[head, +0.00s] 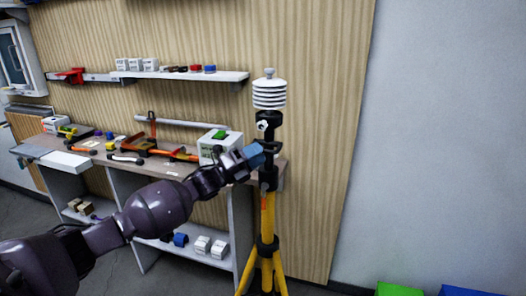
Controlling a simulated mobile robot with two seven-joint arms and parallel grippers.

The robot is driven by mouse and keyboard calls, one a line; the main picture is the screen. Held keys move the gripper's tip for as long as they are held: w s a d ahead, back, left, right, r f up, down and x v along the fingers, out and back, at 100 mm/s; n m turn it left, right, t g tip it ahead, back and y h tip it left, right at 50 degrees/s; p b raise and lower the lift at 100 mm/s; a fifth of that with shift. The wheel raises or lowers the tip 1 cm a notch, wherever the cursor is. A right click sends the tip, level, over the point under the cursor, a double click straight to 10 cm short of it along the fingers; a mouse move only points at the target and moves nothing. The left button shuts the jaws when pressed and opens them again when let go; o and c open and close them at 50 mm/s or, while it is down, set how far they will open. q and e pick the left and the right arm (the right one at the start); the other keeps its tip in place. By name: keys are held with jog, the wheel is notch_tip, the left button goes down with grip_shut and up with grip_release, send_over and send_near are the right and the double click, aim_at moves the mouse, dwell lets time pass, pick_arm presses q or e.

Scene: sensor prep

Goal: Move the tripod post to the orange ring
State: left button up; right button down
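The tripod post (266,225) stands upright on yellow legs, with a black upper section and a white stacked-disc sensor (269,94) on top. It is right of centre in the head view, in front of the bench's right end. My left gripper (270,148) reaches in from the left, its dark fingers at the black upper section below the sensor. The fingers overlap the post, and I cannot tell whether they are shut on it. The feet of the tripod are cut off by the bottom edge. I see no orange ring on the visible floor. My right gripper is out of view.
A workbench (172,170) with tools and a white box (207,147) runs along the wood-panelled wall behind my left arm. A wall shelf (222,76) holds small boxes. Green (399,289) and blue (465,291) objects show at the bottom right.

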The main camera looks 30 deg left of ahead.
pick_arm(q)
jog(key=shift+x, duration=1.2)
grip_shut()
